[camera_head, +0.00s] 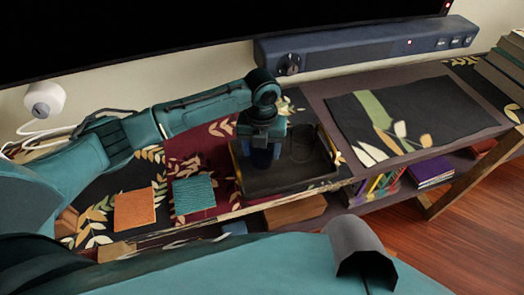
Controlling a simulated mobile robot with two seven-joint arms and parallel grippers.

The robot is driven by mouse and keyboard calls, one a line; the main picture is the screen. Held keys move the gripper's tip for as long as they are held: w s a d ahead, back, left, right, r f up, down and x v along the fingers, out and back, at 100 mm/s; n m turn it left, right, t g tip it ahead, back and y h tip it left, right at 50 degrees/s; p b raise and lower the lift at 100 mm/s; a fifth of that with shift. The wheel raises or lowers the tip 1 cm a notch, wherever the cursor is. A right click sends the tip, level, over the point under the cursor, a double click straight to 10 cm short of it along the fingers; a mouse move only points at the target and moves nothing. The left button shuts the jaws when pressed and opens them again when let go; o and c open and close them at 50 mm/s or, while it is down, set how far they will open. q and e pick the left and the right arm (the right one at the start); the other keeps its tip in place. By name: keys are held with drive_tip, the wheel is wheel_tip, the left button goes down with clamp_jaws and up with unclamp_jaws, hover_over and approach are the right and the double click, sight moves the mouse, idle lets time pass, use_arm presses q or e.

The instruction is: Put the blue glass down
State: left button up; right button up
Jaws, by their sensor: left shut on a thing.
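My left gripper (263,143) points down over a dark tray (291,186). It is shut on the blue glass (261,158), of which only a dark blue part shows below the jaws. The glass is upright over the left part of the tray. I cannot tell whether its base touches the tray, as the gripper hides much of it. My right gripper is not in view.
An orange coaster (135,209) and a teal coaster (193,195) lie left of the tray on the patterned runner. A dark leaf-print mat (440,113) lies bare to the right. A blue soundbar (365,45) stands behind. Books (431,172) fill the shelf below.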

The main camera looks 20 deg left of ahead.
use_arm(q)
drive_tip(key=shift+f, duration=0.5)
drive_tip(key=shift+f, duration=0.15)
drive_tip(key=o, duration=1.1)
wheel_tip(320, 180, up, 12)
drive_tip(key=shift+r+p, duration=0.15)
drive_tip(key=shift+p, duration=0.35)
